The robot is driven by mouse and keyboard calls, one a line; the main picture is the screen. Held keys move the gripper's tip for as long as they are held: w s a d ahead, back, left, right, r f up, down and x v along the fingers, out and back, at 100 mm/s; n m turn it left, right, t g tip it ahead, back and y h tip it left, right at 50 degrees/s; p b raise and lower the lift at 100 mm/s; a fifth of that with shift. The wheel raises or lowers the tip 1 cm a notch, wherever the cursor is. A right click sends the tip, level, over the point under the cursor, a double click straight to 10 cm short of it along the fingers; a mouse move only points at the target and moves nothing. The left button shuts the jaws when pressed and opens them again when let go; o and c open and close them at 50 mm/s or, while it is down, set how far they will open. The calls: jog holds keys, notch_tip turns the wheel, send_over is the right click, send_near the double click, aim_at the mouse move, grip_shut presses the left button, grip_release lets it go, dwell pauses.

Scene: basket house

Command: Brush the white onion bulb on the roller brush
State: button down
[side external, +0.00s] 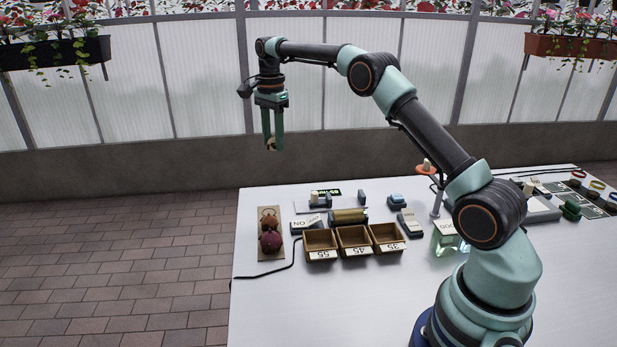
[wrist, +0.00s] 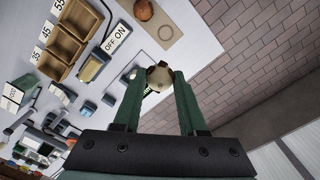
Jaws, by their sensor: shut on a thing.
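My gripper (side external: 272,143) is shut on the white onion bulb (wrist: 155,88), a small pale bulb with a brown end pinched between the green fingertips in the wrist view. In the side view the bulb (side external: 271,146) shows small and partly hidden between the fingers. The gripper points down, high above the table's far left part. The roller brush (side external: 348,216), a tan-gold cylinder in a dark frame, lies on the table, lower and to the right of the gripper in the side view. It also shows in the wrist view (wrist: 93,67). Bulb and brush are well apart.
Three wooden bins (side external: 354,240) marked 55, 45 and 35 stand before the brush. An OFF/ON plate (side external: 305,224) sits left of it. A wooden board (side external: 268,257) holds a brown bulb (side external: 269,217) and a dark red bulb (side external: 270,241). A cable crosses the left edge.

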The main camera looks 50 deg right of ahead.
jog(key=s+d+f+m, duration=0.4)
jog(key=s+d, duration=0.2)
jog(key=s, duration=0.3)
jog(key=m, duration=0.4)
send_over(348, 211)
notch_tip(348, 211, down, 4)
jog(key=shift+f, duration=0.2)
jog(key=shift+s+f, duration=0.1)
jog(key=shift+f, duration=2.55)
jog(key=shift+f, duration=0.4)
jog(key=shift+w+a, duration=0.4)
jog(key=shift+w, duration=0.05)
jog(key=shift+s+d, duration=0.4)
jog(key=shift+w+a, duration=0.4)
jog(key=shift+a, duration=0.05)
jog(key=shift+s+d, duration=0.4)
